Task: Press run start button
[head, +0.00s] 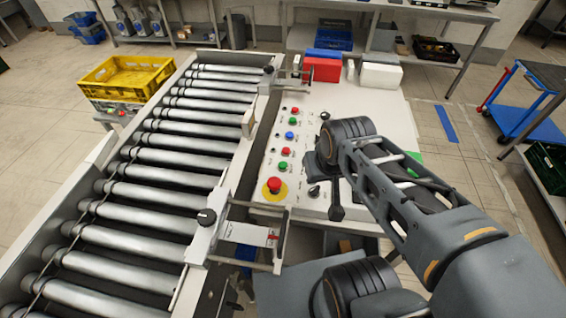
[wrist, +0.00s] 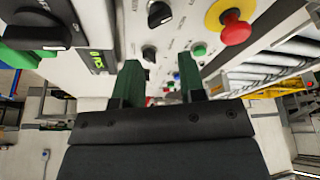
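The sloped white control panel (head: 262,155) stands beside the conveyor. It carries green buttons, one nearer (head: 283,166) and one farther (head: 292,121), red buttons (head: 285,152) and a blue button (head: 289,135). Their labels are too small to read, so I cannot tell which is run start. A large red mushroom button on a yellow disc (head: 274,185) sits at the near left. In the wrist view, my gripper (wrist: 160,80) has two green fingers apart with nothing between them, pointing toward the panel. A green button (wrist: 199,49) shows beyond the right finger. In the head view my arm hides the fingertips.
Black knobs (wrist: 159,13) and a small green-lit display (wrist: 97,62) are on the panel. The roller conveyor (head: 150,155) runs along the left, with a yellow crate (head: 125,75) beyond its edge. Red (head: 321,70) and white (head: 380,75) boxes stand at the panel's back.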

